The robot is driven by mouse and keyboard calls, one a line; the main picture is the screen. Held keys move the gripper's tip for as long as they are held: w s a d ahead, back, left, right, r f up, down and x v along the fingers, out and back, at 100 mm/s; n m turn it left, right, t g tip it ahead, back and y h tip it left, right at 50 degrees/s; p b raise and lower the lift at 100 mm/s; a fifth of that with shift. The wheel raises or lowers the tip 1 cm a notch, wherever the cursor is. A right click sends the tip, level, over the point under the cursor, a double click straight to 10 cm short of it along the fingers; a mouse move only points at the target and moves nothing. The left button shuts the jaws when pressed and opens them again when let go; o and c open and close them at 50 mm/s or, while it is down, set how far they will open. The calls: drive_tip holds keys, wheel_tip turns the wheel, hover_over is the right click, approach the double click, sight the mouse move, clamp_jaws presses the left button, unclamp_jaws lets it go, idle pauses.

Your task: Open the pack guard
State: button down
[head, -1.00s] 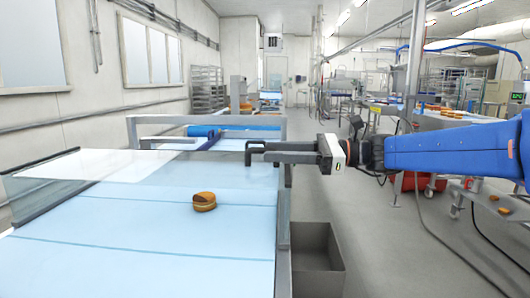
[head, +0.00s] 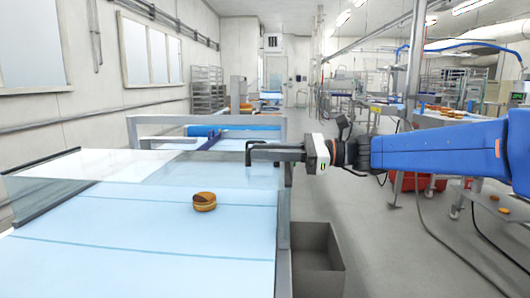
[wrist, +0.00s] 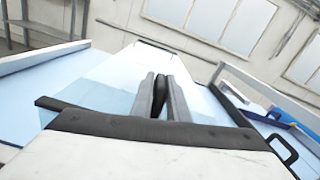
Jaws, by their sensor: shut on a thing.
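The pack guard (head: 125,168) is a clear panel over the pale blue belt, with a dark strip along its left side. It looks lowered across the belt. My gripper (head: 252,153) is at the guard's right side, level with the panel. In the wrist view, my gripper (wrist: 160,95) has its two grey fingers close together on a narrow dark bar (wrist: 159,94), which looks like the guard's handle. How the bar joins the panel is hidden by the fingers.
A filled round (head: 204,202) sits on the belt (head: 150,255) near the guard. A grey open bin (head: 317,262) stands on the floor right of the conveyor. A grey frame (head: 160,119) crosses behind the guard.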

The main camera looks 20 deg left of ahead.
drive_tip(key=w+a, duration=0.2)
drive_tip(key=w, duration=0.9)
drive_tip(key=w+a, duration=0.3)
drive_tip(key=w, duration=0.9)
drive_tip(key=shift+a, duration=0.25)
drive_tip(key=c, duration=1.8)
unclamp_jaws()
drive_tip(key=shift+o, duration=0.2)
drive_tip(key=v, duration=1.7)
drive_tip(key=shift+d, duration=0.2)
drive_tip(key=shift+w, duration=0.1)
